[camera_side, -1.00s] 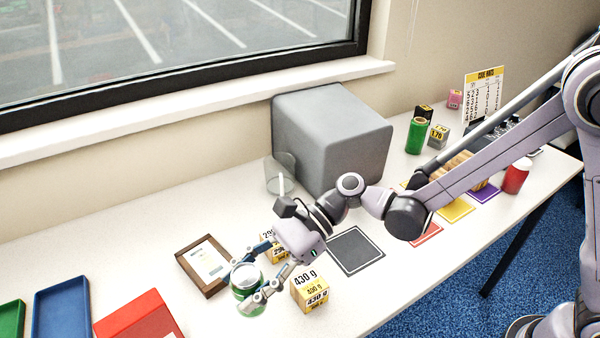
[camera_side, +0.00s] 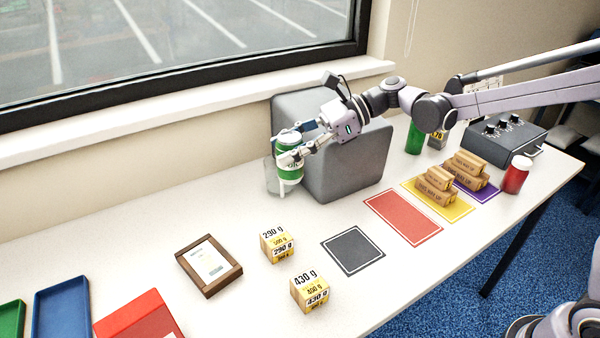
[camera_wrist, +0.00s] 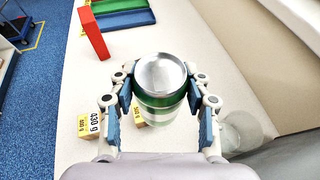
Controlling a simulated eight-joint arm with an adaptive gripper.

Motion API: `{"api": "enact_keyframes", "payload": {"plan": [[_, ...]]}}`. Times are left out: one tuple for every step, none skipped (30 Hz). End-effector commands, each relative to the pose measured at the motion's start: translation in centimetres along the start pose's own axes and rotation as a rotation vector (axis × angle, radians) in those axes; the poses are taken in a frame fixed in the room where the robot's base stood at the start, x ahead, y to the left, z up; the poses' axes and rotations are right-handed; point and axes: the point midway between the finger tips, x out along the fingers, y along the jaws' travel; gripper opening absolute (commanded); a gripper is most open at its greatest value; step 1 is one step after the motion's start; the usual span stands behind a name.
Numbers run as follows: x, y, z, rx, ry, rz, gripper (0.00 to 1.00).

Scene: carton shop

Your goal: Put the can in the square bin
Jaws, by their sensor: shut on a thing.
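The green-and-white can (camera_side: 290,167) is held upright, raised in front of the left side of the large grey box. In the wrist view the can (camera_wrist: 161,75) shows its silver top between the fingers. My gripper (camera_side: 289,144) is shut on it, with one blue-padded finger on each side; both fingers show in the wrist view (camera_wrist: 162,112). The grey box (camera_side: 345,160) stands against the wall with no opening visible. A clear round container (camera_side: 271,178) stands at its left, partly hidden behind the can. I cannot tell which thing is the square bin.
Two yellow weight boxes (camera_side: 277,243) (camera_side: 310,293) and a wooden tray (camera_side: 209,267) stand forward. Blue (camera_side: 62,310) and green (camera_side: 10,322) trays and a red box (camera_side: 138,318) are at left. Cartons (camera_side: 437,184) lie on mats at right. The table's back left is clear.

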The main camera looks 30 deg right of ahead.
Motion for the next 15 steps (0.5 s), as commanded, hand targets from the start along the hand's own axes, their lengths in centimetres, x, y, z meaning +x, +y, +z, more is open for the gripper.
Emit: {"api": "enact_keyframes", "payload": {"plan": [[-1.6,-2.0,0.4,0.019,0.000,-0.046,0.33],[-2.5,-3.0,0.7,0.029,0.000,-0.072,0.33],[-3.8,-4.4,1.0,0.044,0.000,-0.104,0.33],[-4.8,-5.4,1.2,0.055,0.000,-0.130,0.33],[-5.8,-6.3,1.5,0.066,-0.001,-0.156,0.33],[-7.1,-7.5,1.8,0.080,-0.001,-0.188,0.33],[-8.2,-8.5,2.0,0.090,-0.001,-0.214,0.33],[-9.3,-9.3,2.2,0.100,-0.001,-0.239,0.33],[-10.8,-10.4,2.5,0.114,-0.002,-0.272,0.33],[-11.9,-11.2,2.7,0.125,-0.002,-0.298,0.33],[-13.1,-11.9,3.0,0.136,-0.002,-0.322,0.33],[-14.7,-12.9,3.2,0.150,-0.003,-0.356,0.33],[-15.9,-13.6,3.4,0.160,-0.003,-0.381,0.33],[-17.1,-14.2,3.6,0.169,-0.003,-0.405,0.33],[-18.6,-14.9,3.8,0.182,-0.004,-0.436,0.33]]}}
